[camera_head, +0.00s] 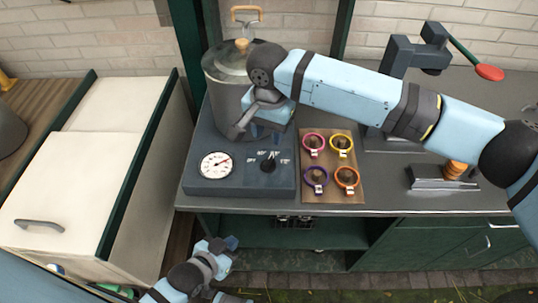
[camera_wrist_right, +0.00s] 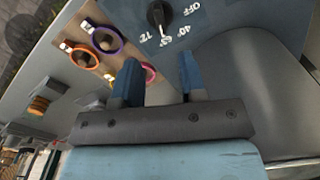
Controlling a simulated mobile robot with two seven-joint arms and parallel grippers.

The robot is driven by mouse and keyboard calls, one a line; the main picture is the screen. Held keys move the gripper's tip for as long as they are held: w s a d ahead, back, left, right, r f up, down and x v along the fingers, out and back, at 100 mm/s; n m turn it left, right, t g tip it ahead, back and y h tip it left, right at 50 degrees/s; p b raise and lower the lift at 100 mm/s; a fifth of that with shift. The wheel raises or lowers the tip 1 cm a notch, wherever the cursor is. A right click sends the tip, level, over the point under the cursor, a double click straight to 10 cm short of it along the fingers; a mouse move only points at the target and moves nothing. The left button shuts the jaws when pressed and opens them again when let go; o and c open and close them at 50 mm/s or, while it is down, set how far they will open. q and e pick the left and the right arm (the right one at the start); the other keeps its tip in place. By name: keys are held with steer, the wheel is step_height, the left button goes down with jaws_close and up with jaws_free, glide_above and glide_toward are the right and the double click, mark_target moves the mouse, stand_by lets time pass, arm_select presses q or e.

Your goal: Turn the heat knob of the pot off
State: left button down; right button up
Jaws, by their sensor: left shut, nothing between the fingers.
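The pot (camera_head: 226,92) is a grey metal vessel with a lid, standing on a dark blue-grey heater base. The heat knob (camera_head: 268,161) is black, on the sloping front panel beside a round dial gauge (camera_head: 215,165). In the right wrist view the knob (camera_wrist_right: 157,15) seems to point at the number marks, away from OFF. My right gripper (camera_head: 264,127) is in front of the pot, above the knob and apart from it. Its fingers are spread and empty in the right wrist view (camera_wrist_right: 160,84). My left gripper (camera_head: 230,243) is shut and empty, low in front of the counter.
A wooden board (camera_head: 328,190) with several coloured ring-handled items lies right of the base, close to the knob. A press with a red-tipped lever (camera_head: 489,72) stands further right. A white-lidded chest (camera_head: 75,185) is at left. My right arm crosses above the counter.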

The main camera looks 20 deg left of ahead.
mark_target(269, 159)
step_height(269, 159, down, 9)
stand_by(0.3)
jaws_close()
